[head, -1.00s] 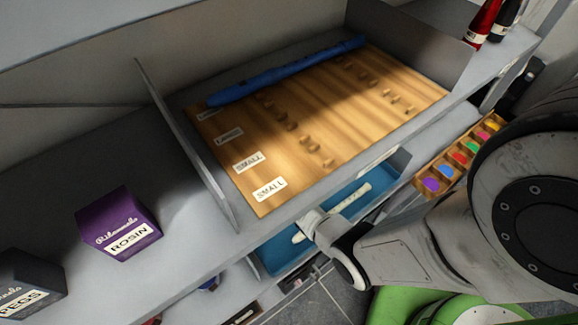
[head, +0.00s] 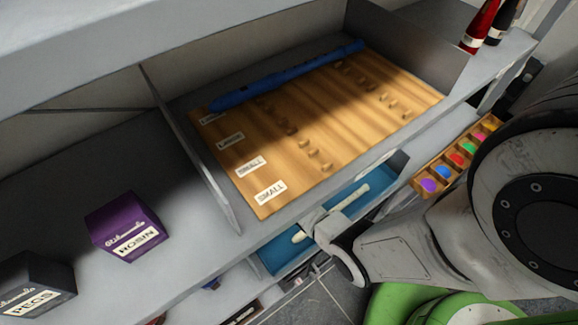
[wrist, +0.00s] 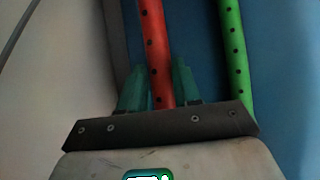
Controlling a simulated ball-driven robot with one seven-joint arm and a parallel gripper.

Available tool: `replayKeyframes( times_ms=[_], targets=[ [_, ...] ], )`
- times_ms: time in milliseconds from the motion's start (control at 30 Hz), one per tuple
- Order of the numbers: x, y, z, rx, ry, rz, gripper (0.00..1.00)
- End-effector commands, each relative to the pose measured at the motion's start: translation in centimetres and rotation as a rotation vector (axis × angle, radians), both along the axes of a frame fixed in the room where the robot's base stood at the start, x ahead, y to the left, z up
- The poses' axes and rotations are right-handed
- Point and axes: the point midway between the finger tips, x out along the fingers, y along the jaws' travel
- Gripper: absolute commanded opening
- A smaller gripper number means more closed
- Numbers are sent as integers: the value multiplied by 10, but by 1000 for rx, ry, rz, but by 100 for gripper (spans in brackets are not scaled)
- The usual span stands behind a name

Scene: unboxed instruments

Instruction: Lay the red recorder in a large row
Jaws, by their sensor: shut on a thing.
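The red recorder (wrist: 154,50) stands between the two green fingertips of my gripper (wrist: 158,90) in the wrist view, and the fingers are shut on it. In the head view my gripper (head: 312,220) is over the blue tray (head: 275,262) below the shelf, and I cannot make out the red recorder there. The wooden board (head: 300,180) on the shelf has two rows labelled LARGE at the back and two labelled SMALL (head: 270,192) in front. A blue recorder (head: 285,75) lies along the rearmost row. The second LARGE row (head: 230,141) looks bare.
A green recorder (wrist: 233,55) lies right of the red one in the wrist view. A cream recorder (head: 352,196) lies in the tray. Grey dividers (head: 190,150) flank the board. A purple rosin box (head: 125,228) stands left, red and dark bottles (head: 480,25) at the upper right.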

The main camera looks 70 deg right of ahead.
Motion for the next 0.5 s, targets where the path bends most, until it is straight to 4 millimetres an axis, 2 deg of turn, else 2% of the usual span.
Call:
replayKeyframes(
  times_ms=[500],
  targets=[
    [1,0,21,-1,-1,1,0]
  ],
)
